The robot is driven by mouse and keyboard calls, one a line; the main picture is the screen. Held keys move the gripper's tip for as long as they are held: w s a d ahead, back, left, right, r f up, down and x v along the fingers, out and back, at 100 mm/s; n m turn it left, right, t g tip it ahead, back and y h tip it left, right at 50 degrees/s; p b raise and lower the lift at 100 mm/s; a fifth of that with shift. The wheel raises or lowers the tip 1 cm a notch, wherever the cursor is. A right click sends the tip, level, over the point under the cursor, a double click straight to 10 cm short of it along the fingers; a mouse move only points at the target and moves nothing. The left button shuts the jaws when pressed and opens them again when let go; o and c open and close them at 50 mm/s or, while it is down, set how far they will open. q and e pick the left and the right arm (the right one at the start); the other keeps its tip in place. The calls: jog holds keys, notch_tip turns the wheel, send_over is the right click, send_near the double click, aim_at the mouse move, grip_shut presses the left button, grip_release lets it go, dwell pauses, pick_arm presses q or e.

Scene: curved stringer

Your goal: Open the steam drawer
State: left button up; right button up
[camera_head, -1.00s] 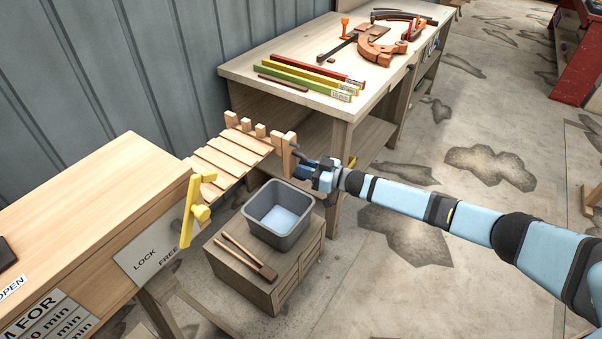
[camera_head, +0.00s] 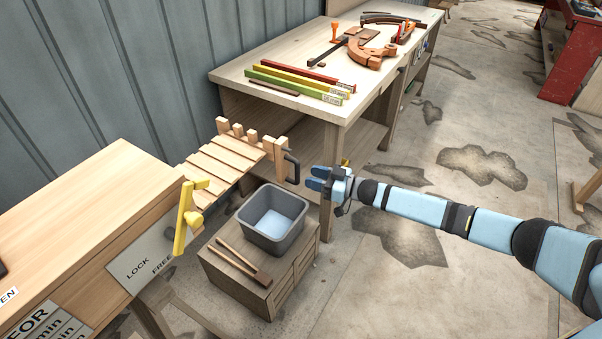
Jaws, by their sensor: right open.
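The steam drawer (camera_head: 222,157) is a slatted wooden rack that sticks out from the end of the wooden box (camera_head: 95,205) at left. Its upright front board (camera_head: 281,160) carries a dark handle (camera_head: 293,167). My right gripper (camera_head: 318,179) is open and empty, just right of the handle and apart from it. A yellow lever (camera_head: 184,216) stands on the box's end by a plate (camera_head: 150,259) marked LOCK and FREE. My left gripper is not in view.
A grey bin (camera_head: 273,220) with pale blue contents and wooden tongs (camera_head: 243,262) sit on a low wooden cabinet (camera_head: 290,280) below the drawer. A workbench (camera_head: 232,72) with coloured strips (camera_head: 303,80) and tools stands behind.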

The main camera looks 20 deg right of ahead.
jog(key=v, duration=0.8)
jog(key=shift+s+d, duration=0.1)
